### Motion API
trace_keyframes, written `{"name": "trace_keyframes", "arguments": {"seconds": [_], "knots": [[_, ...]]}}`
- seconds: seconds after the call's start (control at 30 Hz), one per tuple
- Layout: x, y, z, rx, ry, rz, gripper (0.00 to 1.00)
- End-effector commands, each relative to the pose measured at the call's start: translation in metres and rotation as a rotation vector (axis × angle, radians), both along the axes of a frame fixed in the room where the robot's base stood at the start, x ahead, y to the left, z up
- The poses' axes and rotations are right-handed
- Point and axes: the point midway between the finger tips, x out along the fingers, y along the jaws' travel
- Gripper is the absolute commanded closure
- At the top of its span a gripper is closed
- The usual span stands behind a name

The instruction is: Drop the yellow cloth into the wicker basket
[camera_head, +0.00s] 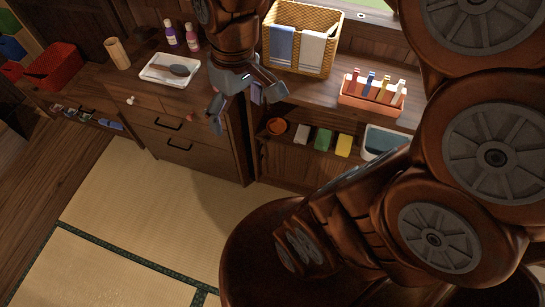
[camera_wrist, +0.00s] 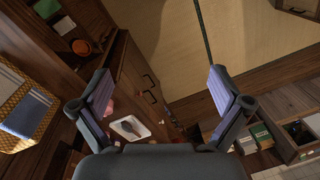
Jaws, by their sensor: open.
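A yellow folded piece (camera_head: 343,145), which looks like the yellow cloth, lies on the lower shelf at the right of a green one and a white one. It does not show in the wrist view. The wicker basket (camera_head: 297,55) stands on the wooden counter at the back, with a blue and a white towel over its front. Part of the basket also shows at the left of the wrist view (camera_wrist: 20,95). My gripper (camera_head: 246,106) is open and empty, in front of the counter, left of and lower in the picture than the basket.
An orange rack with coloured tubes (camera_head: 371,94) stands right of the basket. An orange bowl (camera_head: 277,127) and a teal-filled tub (camera_head: 381,141) flank the shelf pieces. A white tray with a brush (camera_head: 157,77) and two bottles (camera_head: 171,36) are left. The tatami floor (camera_head: 140,210) is clear.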

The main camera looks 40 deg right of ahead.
Motion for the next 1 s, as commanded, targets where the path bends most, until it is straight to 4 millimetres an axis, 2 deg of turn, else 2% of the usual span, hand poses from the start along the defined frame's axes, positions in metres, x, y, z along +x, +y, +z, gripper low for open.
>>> {"name": "trace_keyframes", "arguments": {"seconds": [0.03, 0.1, 0.2, 0.33, 0.5, 1.0], "knots": [[-0.022, 0.002, -0.008, -0.025, 0.023, -0.026, 0.0], [-0.047, 0.004, -0.018, -0.049, 0.054, -0.07, 0.0], [-0.077, 0.003, -0.031, -0.081, 0.088, -0.129, 0.0], [-0.102, 0.0, -0.042, -0.106, 0.119, -0.186, 0.0], [-0.11, -0.001, -0.045, -0.115, 0.128, -0.209, 0.0], [-0.109, 0.0, -0.045, -0.114, 0.128, -0.207, 0.0]]}}
